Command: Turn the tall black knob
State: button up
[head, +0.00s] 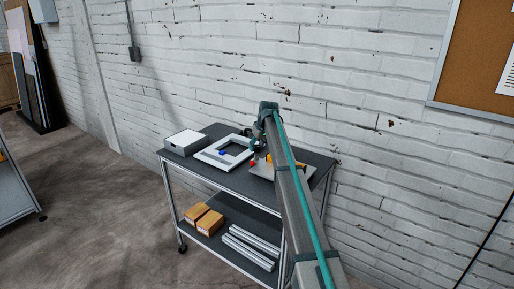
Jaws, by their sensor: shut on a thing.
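My gripper (257,157) points down at the right part of the dark cart top, below the bent teal and grey wrist. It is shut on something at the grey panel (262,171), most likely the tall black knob. The knob itself cannot be made out, as my gripper and arm cover that spot. A small red part (252,164) and a yellow-orange part (269,159) show beside the gripper at the panel. How far the knob is turned cannot be seen.
A white box (185,142) stands at the cart's left end. The lower shelf holds brown boxes (209,222) and metal bars (249,247). A brick wall (200,60) stands close behind.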

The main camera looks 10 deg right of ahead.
jog(key=m+h, duration=0.1)
jog(key=m, duration=0.2)
jog(key=m+h, duration=0.1)
jog(key=m, duration=0.2)
jog(key=shift+a, duration=0.2)
jog(key=m+h, duration=0.1)
jog(key=m, duration=0.2)
jog(key=m+h+b, duration=0.1)
jog(key=m, duration=0.2)
jog(key=shift+m+g+h, duration=0.3)
jog(key=o, duration=1.1)
jog(key=v, duration=1.2)
jog(key=shift+a, duration=0.15)
